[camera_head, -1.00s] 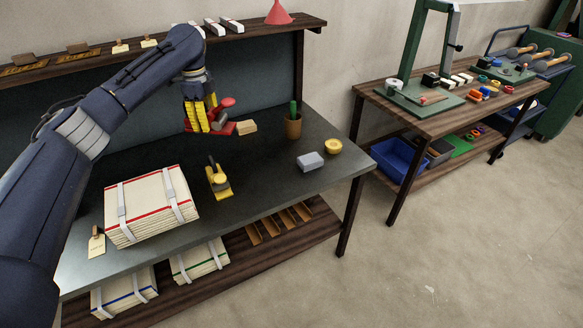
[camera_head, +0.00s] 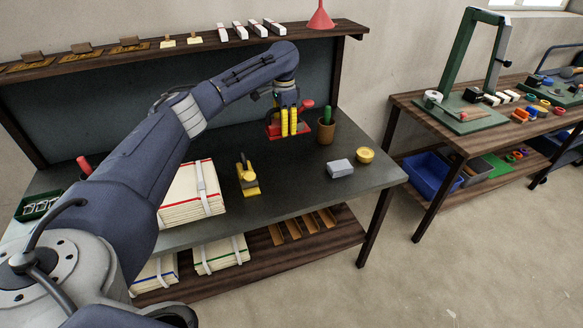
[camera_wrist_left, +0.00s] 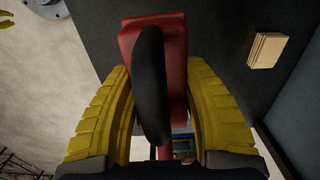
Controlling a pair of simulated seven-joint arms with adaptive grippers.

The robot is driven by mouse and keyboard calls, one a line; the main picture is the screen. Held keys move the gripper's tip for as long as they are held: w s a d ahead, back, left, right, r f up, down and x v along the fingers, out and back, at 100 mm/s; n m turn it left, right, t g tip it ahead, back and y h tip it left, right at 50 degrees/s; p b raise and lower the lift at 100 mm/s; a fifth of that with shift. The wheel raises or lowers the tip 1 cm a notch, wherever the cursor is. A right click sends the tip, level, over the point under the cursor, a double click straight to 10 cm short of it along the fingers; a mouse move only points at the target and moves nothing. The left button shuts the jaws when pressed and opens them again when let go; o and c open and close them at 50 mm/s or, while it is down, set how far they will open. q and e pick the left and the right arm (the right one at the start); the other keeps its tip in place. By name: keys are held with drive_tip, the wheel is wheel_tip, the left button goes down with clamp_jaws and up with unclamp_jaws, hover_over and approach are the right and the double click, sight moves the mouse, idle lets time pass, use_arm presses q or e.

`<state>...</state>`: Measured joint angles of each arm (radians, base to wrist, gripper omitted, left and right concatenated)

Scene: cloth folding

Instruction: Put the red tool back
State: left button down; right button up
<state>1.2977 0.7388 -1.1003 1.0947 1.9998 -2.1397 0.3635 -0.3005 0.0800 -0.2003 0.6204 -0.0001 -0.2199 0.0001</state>
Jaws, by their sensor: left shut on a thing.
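My left gripper (camera_head: 289,134), with yellow ribbed fingers, is shut on the red tool (camera_head: 273,130) over the back of the workbench. The tool has a flat red body and a red knob. In the left wrist view the red body (camera_wrist_left: 178,62) and its black handle (camera_wrist_left: 152,85) lie between the two yellow fingers (camera_wrist_left: 160,135). I cannot tell whether the tool's base touches the bench. A similar yellow tool (camera_head: 248,187) stands on the bench nearer the front.
A cactus pot (camera_head: 326,131) stands just right of the gripper. A grey block (camera_head: 340,169) and yellow round item (camera_head: 365,155) lie further right. Strapped paper stacks (camera_head: 190,198) are at left. A wooden block (camera_wrist_left: 267,50) lies near the tool. A shelf (camera_head: 190,42) runs above.

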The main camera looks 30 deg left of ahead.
sight(286, 171)
use_arm(q)
wheel_tip(286, 171, down, 18)
drive_tip(key=shift+r, duration=0.15)
idle(0.7)
drive_tip(key=c, duration=0.7)
unclamp_jaws()
drive_tip(key=shift+f, duration=0.2)
drive_tip(key=shift+r, duration=0.15)
wheel_tip(286, 171, up, 12)
